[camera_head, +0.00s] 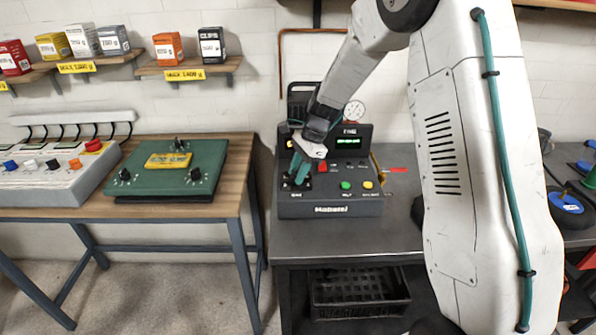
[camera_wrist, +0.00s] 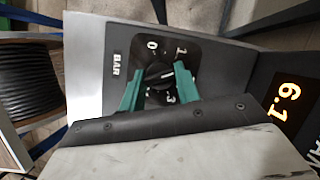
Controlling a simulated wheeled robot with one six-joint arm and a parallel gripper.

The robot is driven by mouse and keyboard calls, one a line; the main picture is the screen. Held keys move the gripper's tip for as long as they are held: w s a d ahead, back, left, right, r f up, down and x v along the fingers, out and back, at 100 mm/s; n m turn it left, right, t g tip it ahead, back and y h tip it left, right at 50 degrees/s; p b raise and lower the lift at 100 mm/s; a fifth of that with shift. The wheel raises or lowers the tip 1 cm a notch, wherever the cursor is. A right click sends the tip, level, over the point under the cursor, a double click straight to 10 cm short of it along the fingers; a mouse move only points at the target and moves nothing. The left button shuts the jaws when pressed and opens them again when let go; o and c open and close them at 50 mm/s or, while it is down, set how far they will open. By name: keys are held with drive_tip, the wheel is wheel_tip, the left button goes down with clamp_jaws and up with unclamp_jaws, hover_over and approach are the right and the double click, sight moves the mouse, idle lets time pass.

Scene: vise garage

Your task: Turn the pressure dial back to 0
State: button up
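The pressure dial (camera_wrist: 158,77) is a small black knob on a dark plate marked BAR, with 0, 1 and 3 legible around it. A short pale mark on the knob points to the right in the wrist view, toward the right finger. My gripper (camera_wrist: 160,87) is open, with one teal finger on each side of the knob; gaps show, and I cannot tell whether either finger touches it. In the head view my gripper (camera_head: 300,172) reaches down to the left side of the dark control box (camera_head: 328,209), hiding the dial there.
An orange readout (camera_wrist: 288,101) shows 6.1. The box also carries green (camera_head: 346,185), yellow (camera_head: 368,184) and red (camera_head: 323,168) buttons, with a round gauge (camera_head: 354,110) behind. A green panel with knobs (camera_head: 150,185) lies on the wooden table to the left.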

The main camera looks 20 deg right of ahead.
drive_tip(key=shift+n, duration=0.3)
drive_tip(key=n, duration=0.2)
drive_tip(key=n+g, duration=0.1)
drive_tip(key=shift+w+n+g+h, duration=0.15)
drive_tip(key=shift+n+g+h, duration=0.15)
drive_tip(key=shift+n, duration=0.1)
drive_tip(key=n, duration=0.2)
drive_tip(key=n+g+h, duration=0.1)
drive_tip(key=n, duration=0.1)
drive_tip(key=shift+w+a+n+g, duration=0.1)
drive_tip(key=shift+n+g, duration=0.2)
drive_tip(key=n, duration=0.2)
drive_tip(key=n+h, duration=0.1)
drive_tip(key=n, duration=0.1)
drive_tip(key=shift+a+g+h, duration=0.1)
drive_tip(key=shift+g+h, duration=0.2)
drive_tip(key=n, duration=0.2)
drive_tip(key=n+h, duration=0.1)
drive_tip(key=n, duration=0.1)
drive_tip(key=shift+w+a+n+h, duration=0.1)
drive_tip(key=shift+n+h, duration=0.2)
drive_tip(key=o, duration=1)
drive_tip(key=shift+c, duration=0.2)
